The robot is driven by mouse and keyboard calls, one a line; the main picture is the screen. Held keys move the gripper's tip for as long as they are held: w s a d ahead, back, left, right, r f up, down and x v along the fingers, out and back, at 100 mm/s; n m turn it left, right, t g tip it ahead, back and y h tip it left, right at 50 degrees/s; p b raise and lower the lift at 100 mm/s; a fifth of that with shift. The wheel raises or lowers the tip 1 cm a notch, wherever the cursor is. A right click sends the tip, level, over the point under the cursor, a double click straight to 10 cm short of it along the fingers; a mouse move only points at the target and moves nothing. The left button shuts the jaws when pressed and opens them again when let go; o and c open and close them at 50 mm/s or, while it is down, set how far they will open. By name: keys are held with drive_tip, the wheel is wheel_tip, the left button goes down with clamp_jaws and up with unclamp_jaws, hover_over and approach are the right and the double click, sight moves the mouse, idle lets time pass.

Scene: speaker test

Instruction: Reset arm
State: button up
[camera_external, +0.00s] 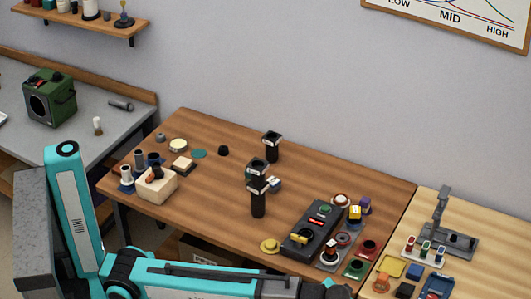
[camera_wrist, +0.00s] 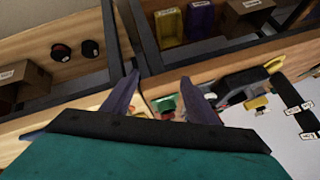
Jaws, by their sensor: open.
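My gripper (camera_wrist: 160,97) shows in the wrist view with its two dark fingers spread apart and nothing held between them. In the outside view my teal arm (camera_external: 210,279) runs low along the bottom edge toward the right, in front of the wooden table (camera_external: 215,225). The gripper end is not clear there, near or beyond the bottom edge. In the wrist view, small coloured parts lie behind and beside the right finger; whether it touches any cannot be told.
The table holds a black panel (camera_external: 312,229), two black posts (camera_external: 258,200), a beige block (camera_external: 156,184) and a yellow disc (camera_external: 270,246). A lighter table (camera_external: 480,225) with coloured trays adjoins at right. The wrist view shows yellow (camera_wrist: 169,26) and purple bins (camera_wrist: 200,18).

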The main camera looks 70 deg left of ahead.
drive_tip(key=s+a+f+m+g+h+p, duration=0.1)
drive_tip(key=s+a+f+g, duration=0.2)
drive_tip(key=f, duration=0.5)
drive_tip(key=s+a+f+m+h+p, duration=0.1)
drive_tip(key=s+a+f+m, duration=0.15)
drive_tip(key=s+f, duration=0.4)
drive_tip(key=s+a+f+m+g+h+p, duration=0.1)
drive_tip(key=s+a+f+g+p, duration=0.2)
drive_tip(key=f, duration=0.7)
drive_tip(key=s+a+f+g+h, duration=0.1)
drive_tip(key=s+f, duration=0.3)
drive_tip(key=s, duration=0.3)
drive_tip(key=s+a+f+g+h+p, duration=0.1)
drive_tip(key=s+f, duration=0.4)
drive_tip(key=s, duration=0.3)
drive_tip(key=s+a+f+g+h+p, duration=0.1)
drive_tip(key=s+f, duration=0.3)
drive_tip(key=s, duration=0.4)
drive_tip(key=shift+a+f+m+h, duration=0.25)
drive_tip(key=shift+a+m+h, duration=0.15)
drive_tip(key=shift+h, duration=0.1)
drive_tip(key=shift+s, duration=0.1)
